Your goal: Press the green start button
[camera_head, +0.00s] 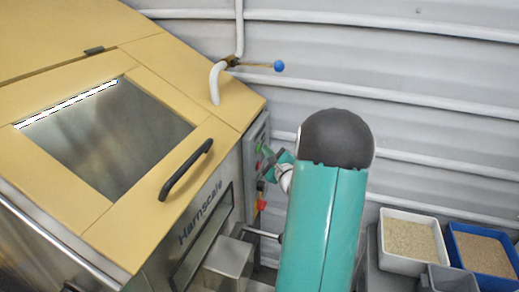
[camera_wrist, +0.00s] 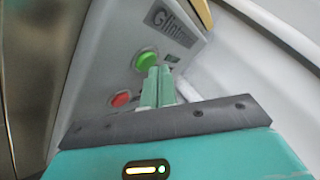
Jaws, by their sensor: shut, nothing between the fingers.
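The green button (camera_wrist: 146,60) is round and sits on a grey control panel (camera_wrist: 105,70) in the wrist view, above a red button (camera_wrist: 121,99). My gripper (camera_wrist: 159,70) is shut and empty. Its fingertips point at the panel, close to the lower right edge of the green button, and overlap it slightly in the picture. I cannot tell whether they touch it. In the head view my gripper (camera_head: 269,154) is by the panel (camera_head: 251,150) on the side of the yellow hopper. My arm hides part of that area.
The yellow hopper (camera_head: 150,50) has a window and a black handle (camera_head: 186,170). A pipe with a blue-knobbed lever (camera_head: 279,65) rises behind it. A white bin (camera_head: 385,245) and a blue bin (camera_head: 455,260) of grain stand right. A ribbed wall (camera_head: 430,80) closes the back.

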